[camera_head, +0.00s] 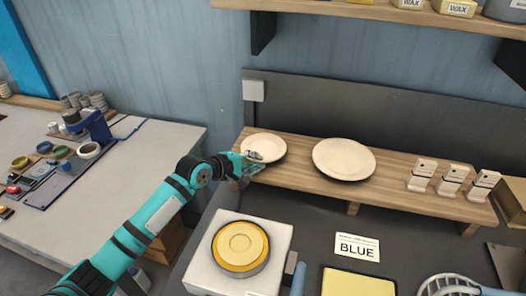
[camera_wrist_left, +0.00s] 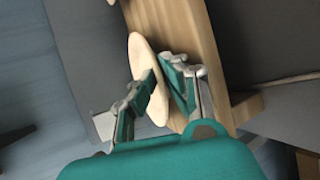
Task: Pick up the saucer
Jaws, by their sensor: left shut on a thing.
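The saucer (camera_head: 264,146) is the smaller cream plate, at the left end of the wooden shelf (camera_head: 300,179). My left gripper (camera_head: 254,160) is at the saucer's near left edge. In the left wrist view the saucer (camera_wrist_left: 143,62) shows nearly edge-on, and my left gripper (camera_wrist_left: 167,88) has its rim between the two fingers, shut on it. The saucer looks close to the shelf board (camera_wrist_left: 180,40); I cannot tell whether it touches it. The fingers hide a small part of the rim. My right gripper is not in view.
A larger cream plate (camera_head: 344,159) lies to the right on the shelf, with several small labelled blocks (camera_head: 453,180) beyond it. Below stands a white device with a round yellow top (camera_head: 240,249). A BLUE card (camera_head: 357,247) lies beside it. A cluttered table (camera_head: 60,200) is at left.

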